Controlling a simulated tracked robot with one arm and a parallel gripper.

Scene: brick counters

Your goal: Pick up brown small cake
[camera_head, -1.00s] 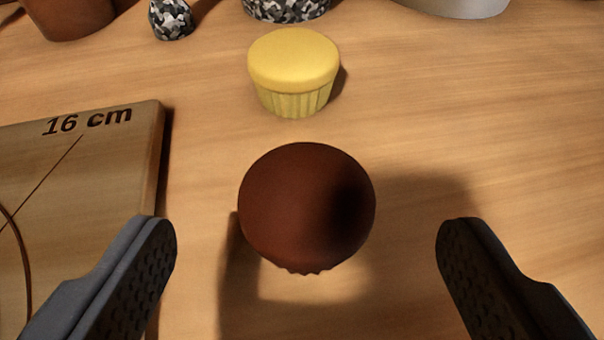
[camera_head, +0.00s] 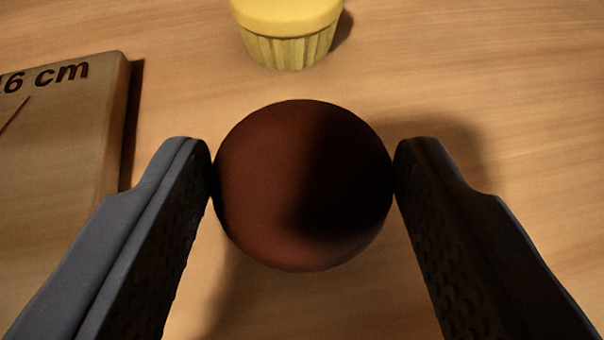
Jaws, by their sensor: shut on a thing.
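The brown small cake (camera_head: 295,190) is in the middle of the camera_head view, with its round dark top facing me. My gripper (camera_head: 303,175) is shut on it, one finger touching its left side and the other its right side. The lower part of the cake is hidden under its top. I cannot tell whether it still touches the wooden counter (camera_head: 480,90).
A yellow small cake (camera_head: 287,35) stands just behind the brown one, cut off by the top edge. A wooden board (camera_head: 60,170) with "cm" lettering lies at the left, near my left finger. The counter to the right is clear.

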